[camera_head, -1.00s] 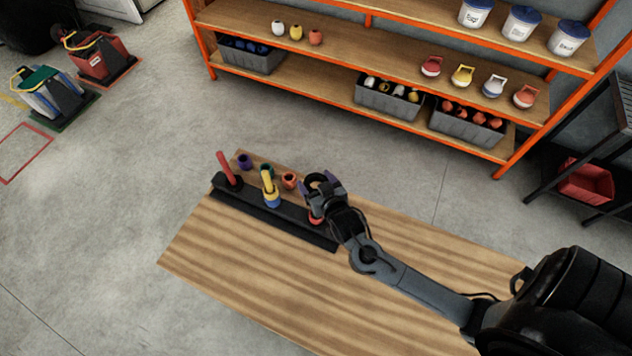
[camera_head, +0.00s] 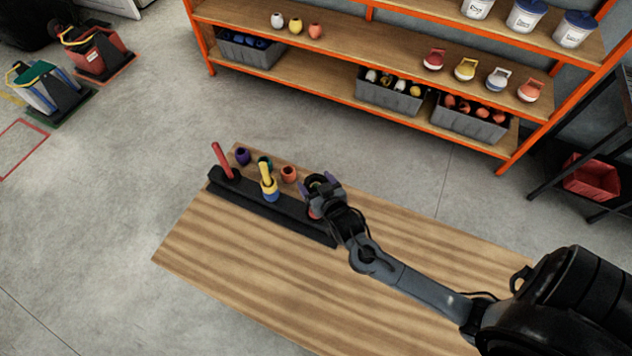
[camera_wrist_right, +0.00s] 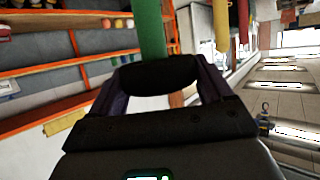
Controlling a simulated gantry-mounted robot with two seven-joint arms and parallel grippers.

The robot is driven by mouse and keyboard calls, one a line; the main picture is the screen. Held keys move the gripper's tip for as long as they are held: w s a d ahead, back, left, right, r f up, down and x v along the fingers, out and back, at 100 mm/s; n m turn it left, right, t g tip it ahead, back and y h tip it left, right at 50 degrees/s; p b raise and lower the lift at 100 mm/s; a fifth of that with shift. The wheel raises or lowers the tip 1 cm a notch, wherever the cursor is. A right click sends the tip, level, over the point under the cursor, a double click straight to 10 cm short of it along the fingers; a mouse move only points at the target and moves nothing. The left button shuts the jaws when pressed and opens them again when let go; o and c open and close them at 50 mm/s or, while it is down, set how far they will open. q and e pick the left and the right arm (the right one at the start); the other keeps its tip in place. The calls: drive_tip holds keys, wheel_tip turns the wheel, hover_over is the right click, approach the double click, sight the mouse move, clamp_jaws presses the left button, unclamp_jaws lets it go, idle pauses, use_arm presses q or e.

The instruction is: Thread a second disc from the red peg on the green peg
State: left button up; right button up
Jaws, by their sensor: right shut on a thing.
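My right gripper (camera_head: 322,184) is shut on a dark disc, over the right end of the black peg base (camera_head: 280,215). In the right wrist view the dark disc (camera_wrist_right: 160,74) sits between the fingers. The green peg (camera_wrist_right: 150,25) meets the disc there, its end hidden; I cannot tell whether the disc is around it. In the head view the gripper hides most of this peg; a reddish disc (camera_head: 314,213) shows low beneath it. The red peg (camera_head: 222,160) stands bare above the base at the left. My left gripper is not in view.
The yellow peg (camera_head: 265,174) stands mid-base with a blue disc (camera_head: 270,194) low on it. Behind the base are a purple cup (camera_head: 242,156), a teal one and an orange cup (camera_head: 288,173). The wooden table (camera_head: 250,265) is clear in front. Orange-framed shelves stand farther back.

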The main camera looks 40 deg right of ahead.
drive_tip(key=o, duration=1)
drive_tip(key=shift+o, duration=0.2)
drive_tip(key=v, duration=1)
drive_tip(key=shift+s+b, duration=0.4)
drive_tip(key=shift+b, duration=0.05)
